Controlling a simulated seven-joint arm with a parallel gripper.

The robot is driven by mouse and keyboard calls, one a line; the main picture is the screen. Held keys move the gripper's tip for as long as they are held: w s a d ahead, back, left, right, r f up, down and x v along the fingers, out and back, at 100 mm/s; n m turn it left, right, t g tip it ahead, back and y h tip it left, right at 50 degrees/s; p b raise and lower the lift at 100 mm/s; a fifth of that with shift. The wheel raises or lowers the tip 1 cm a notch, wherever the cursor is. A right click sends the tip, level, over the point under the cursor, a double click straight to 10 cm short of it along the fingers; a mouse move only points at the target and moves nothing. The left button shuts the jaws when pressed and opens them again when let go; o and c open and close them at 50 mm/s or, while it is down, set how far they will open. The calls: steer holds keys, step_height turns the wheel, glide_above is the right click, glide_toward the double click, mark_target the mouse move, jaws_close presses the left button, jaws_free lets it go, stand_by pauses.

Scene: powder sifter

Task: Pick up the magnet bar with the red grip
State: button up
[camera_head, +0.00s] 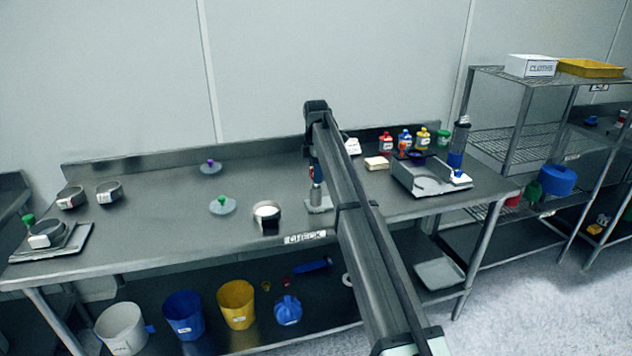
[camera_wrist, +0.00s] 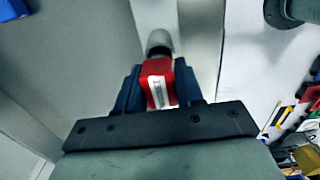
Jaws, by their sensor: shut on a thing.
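The magnet bar shows in the wrist view as a red grip (camera_wrist: 157,84) with a white label and a rounded grey metal end beyond it. My gripper (camera_wrist: 160,90) has its two dark fingers closed on the sides of the red grip. In the head view my gripper (camera_head: 312,168) is over the bench, with the bar (camera_head: 316,198) upright below it, grey and partly hidden by my arm. The bar's lower end is at a small pale plate (camera_head: 320,207); I cannot tell whether they touch.
A sieve pan with white powder (camera_head: 266,211) stands left of the bar on the steel bench (camera_head: 150,225). Lids with purple (camera_head: 210,168) and green (camera_head: 222,206) knobs lie further left. Coloured bottles (camera_head: 404,140) and a scale (camera_head: 425,180) are to the right.

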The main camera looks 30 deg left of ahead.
jaws_close()
steer(key=shift+r, duration=0.15)
step_height(320, 180, up, 10)
steer(key=shift+f, duration=0.1)
stand_by(0.9)
